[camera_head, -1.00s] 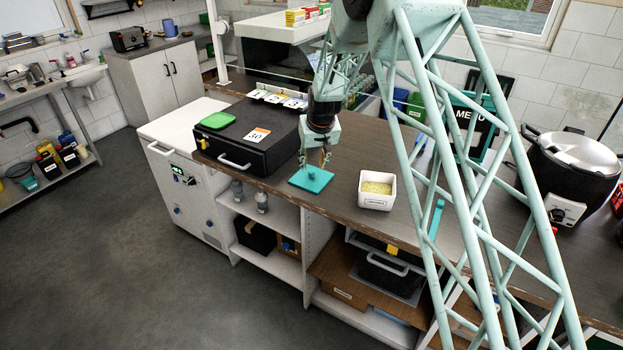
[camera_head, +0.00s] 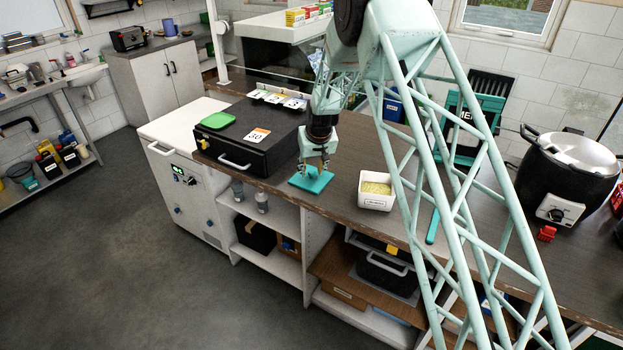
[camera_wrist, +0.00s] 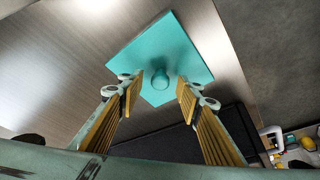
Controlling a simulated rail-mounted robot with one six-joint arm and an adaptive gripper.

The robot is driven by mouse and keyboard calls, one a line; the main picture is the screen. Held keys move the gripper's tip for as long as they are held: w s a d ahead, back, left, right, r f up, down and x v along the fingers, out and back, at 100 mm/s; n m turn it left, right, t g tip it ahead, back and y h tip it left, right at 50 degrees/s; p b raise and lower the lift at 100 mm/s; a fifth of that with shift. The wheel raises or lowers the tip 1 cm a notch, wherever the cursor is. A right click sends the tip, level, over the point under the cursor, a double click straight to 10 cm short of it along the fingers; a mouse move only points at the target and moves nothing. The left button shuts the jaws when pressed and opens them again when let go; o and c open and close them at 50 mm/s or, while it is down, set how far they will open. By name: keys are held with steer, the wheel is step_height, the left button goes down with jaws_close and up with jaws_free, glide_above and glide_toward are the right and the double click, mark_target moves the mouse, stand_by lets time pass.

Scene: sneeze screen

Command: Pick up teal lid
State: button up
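The teal lid (camera_head: 311,180) is a flat square plate lying on the brown counter (camera_head: 345,160) near its front edge. In the wrist view the teal lid (camera_wrist: 172,55) shows a round knob at its middle. My gripper (camera_head: 317,168) is just above the lid, pointing down. In the wrist view my gripper (camera_wrist: 160,85) is open, with its yellow-ribbed fingers on either side of the knob and a gap to each side. Whether the fingertips touch the lid I cannot tell.
A white square tub (camera_head: 377,190) with yellow contents stands right of the lid. A black case (camera_head: 250,140) with a green lid (camera_head: 218,120) on it is to the left. A large black cooker (camera_head: 567,175) stands far right.

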mark_target(312, 173)
stand_by(0.4)
steer(key=c, duration=0.8)
steer(key=shift+r, duration=0.15)
steer(key=shift+r, duration=1.5)
steer(key=shift+s+r, duration=0.1)
steer(key=shift+s, duration=0.1)
steer(key=s+d+b, duration=0.1)
steer(key=s+d, duration=0.1)
steer(key=s, duration=0.5)
steer(key=s+d+r+b, duration=0.1)
steer(key=s+d, duration=0.2)
steer(key=s, duration=0.4)
steer(key=shift+s+r, duration=0.25)
steer(key=shift+s, duration=0.15)
steer(key=shift+r, duration=0.1)
